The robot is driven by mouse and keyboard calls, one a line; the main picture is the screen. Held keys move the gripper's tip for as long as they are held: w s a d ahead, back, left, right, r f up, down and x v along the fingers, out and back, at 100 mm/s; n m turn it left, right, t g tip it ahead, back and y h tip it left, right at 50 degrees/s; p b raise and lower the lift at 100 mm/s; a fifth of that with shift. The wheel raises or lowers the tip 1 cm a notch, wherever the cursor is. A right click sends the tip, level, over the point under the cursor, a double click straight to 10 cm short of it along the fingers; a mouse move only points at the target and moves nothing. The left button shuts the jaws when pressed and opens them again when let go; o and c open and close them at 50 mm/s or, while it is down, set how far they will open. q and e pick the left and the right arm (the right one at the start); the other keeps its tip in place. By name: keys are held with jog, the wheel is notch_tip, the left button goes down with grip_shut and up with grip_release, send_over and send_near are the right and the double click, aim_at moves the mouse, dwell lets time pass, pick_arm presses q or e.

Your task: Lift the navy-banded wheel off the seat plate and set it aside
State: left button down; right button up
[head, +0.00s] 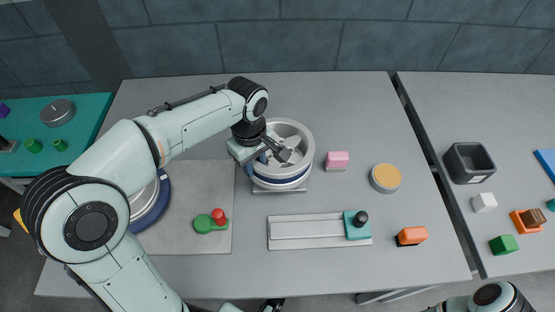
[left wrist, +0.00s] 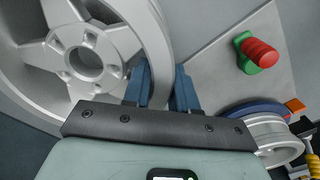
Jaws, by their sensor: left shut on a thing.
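The navy-banded wheel (head: 296,133) is a pale grey spoked wheel near the table's middle, with a navy band low on its side. The seat plate (head: 282,191) shows as a flat grey edge beneath it; I cannot tell whether they touch. My left gripper (head: 264,156) is at the wheel's left side, shut on its rim. In the left wrist view the fingers (left wrist: 161,88) straddle the rim wall of the wheel (left wrist: 85,55). Much of the plate is hidden under the wheel. My right gripper is not in view.
Another silver wheel with a blue ring (head: 160,203) lies left on a grey mat (head: 190,240), partly behind my arm. A green piece with a red knob (head: 211,221) is near. A rail with a teal slider (head: 310,231), pink block (head: 337,160) and tan-topped disc (head: 385,178) stand right.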

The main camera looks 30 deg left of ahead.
pick_arm(q)
jog(key=shift+r+p, duration=0.8)
jog(key=shift+r, duration=0.5)
dwell(1.3)
